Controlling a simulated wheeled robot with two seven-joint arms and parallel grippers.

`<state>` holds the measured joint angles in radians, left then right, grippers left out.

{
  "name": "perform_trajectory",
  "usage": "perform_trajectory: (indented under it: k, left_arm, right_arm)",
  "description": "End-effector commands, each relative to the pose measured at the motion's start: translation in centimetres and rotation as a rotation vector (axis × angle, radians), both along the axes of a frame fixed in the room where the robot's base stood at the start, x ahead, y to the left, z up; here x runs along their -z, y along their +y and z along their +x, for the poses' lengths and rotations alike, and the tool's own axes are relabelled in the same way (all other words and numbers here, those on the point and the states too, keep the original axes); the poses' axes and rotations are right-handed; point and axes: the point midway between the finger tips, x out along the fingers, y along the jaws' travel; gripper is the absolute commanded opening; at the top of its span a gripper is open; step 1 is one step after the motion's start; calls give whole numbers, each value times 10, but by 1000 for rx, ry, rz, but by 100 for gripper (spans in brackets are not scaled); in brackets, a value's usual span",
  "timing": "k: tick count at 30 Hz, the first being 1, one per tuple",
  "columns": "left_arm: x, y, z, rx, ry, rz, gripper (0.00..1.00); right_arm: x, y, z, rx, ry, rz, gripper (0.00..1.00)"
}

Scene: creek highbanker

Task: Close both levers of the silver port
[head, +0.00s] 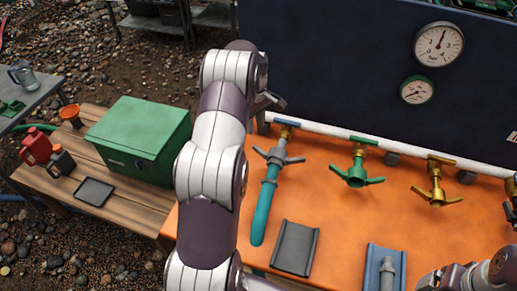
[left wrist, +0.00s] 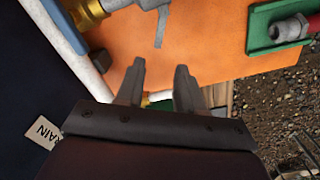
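The silver port (head: 278,156) stands on the orange table with a teal hose (head: 265,205) running from it toward the front. Its two levers stick out to either side in the head view. My left gripper (head: 268,102) is behind and slightly left of the port, partly hidden by my forearm. In the left wrist view its fingers (left wrist: 161,68) are apart with nothing between them. A silver coupling part with one lever (left wrist: 161,25) shows ahead of them, apart from the fingertips; the rest is cut off. My right arm shows at the lower right, but its gripper is not visible.
A green port (head: 356,171) and a brass port (head: 437,185) stand to the right along a white pipe. A dark panel with gauges (head: 439,44) rises behind. A dark grey holder (head: 295,248) and a blue holder (head: 374,270) lie in front.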

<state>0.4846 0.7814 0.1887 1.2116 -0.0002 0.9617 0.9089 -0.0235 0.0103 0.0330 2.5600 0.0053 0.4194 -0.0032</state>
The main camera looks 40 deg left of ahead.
Motion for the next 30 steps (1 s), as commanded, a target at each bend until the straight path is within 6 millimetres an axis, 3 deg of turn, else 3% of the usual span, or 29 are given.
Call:
perform_trajectory:
  k: [1, 5, 7, 13, 22, 23, 26, 30]
  left_arm:
    - [27, -1, 0, 1, -1, 0, 37]
    - [60, -1, 0, 2, -1, 1, 37]
    - [64, -1, 0, 3, 1, -1, 37]
    - [92, -1, 0, 3, -1, 1, 37]
    - [98, -1, 0, 4, -2, 1, 37]
    - [98, -1, 0, 4, -2, 1, 34]
    - [98, -1, 0, 4, -2, 1, 1]
    - [97, -1, 0, 4, -1, 1, 0]
  right_arm:
    - [26, 0, 0, 0, 1, 0, 89]
    - [51, 0, 0, 0, 1, 0, 89]
    - [38, 0, 0, 0, 2, 0, 89]
    - [36, 0, 0, 0, 0, 0, 89]
    - [36, 0, 0, 0, 1, 0, 89]
    - [36, 0, 0, 0, 1, 0, 89]
    - [36, 0, 0, 0, 1, 0, 89]
    - [36, 0, 0, 0, 1, 0, 89]
